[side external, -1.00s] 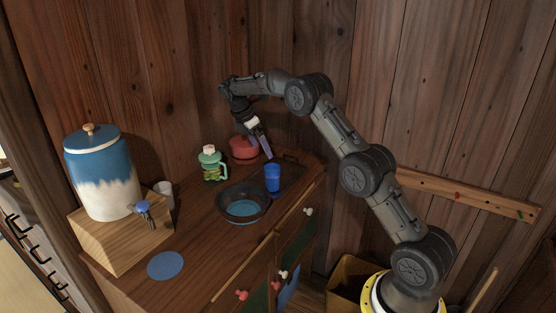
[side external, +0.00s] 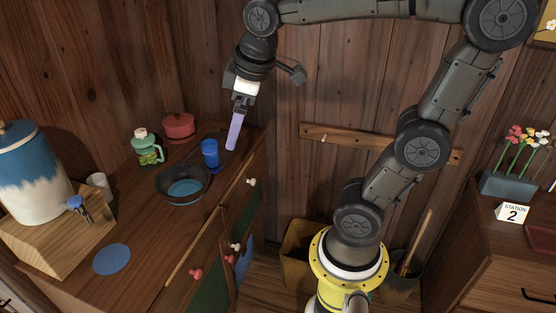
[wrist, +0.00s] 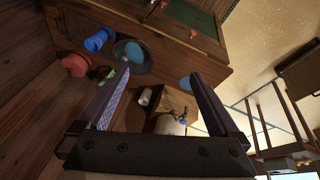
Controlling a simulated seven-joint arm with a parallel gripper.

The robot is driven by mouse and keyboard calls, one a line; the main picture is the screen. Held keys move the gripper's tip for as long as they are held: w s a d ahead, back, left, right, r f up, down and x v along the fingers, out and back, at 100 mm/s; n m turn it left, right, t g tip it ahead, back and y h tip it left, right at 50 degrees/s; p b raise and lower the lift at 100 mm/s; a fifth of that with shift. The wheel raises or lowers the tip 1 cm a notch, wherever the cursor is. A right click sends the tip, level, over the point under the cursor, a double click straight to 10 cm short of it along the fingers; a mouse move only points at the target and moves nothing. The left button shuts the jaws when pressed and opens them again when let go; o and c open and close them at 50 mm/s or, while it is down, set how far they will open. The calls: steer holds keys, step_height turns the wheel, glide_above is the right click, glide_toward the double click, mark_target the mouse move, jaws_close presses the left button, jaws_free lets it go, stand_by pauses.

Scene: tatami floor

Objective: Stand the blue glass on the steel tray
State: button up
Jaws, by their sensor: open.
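The blue glass (side external: 210,153) stands upright on the wooden cabinet top, just behind a dark pan. It also shows in the wrist view (wrist: 97,40), at upper left. My gripper (side external: 233,147) hangs fingers down above and to the right of the glass, apart from it. In the wrist view its two fingers (wrist: 158,75) are wide apart with nothing held between them. I cannot make out a steel tray for certain; a dark flat area lies behind the glass, partly hidden by it and my fingers.
The dark pan (side external: 183,184) sits close in front of the glass. A green jar (side external: 147,150), red pot (side external: 179,127) and white cup (side external: 99,186) stand nearby. A dispenser (side external: 32,175) is at left. A second cabinet with flowers (side external: 518,150) and a red tray (side external: 543,238) stands right.

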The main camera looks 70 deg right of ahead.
steer(key=s+a+f+m+t+y, duration=0.1)
steer(key=s+a+f+m, duration=0.2)
steer(key=s, duration=0.6)
steer(key=shift+s+a+f+t, duration=0.3)
steer(key=shift+s+a+f, duration=0.1)
steer(key=shift+f, duration=0.5)
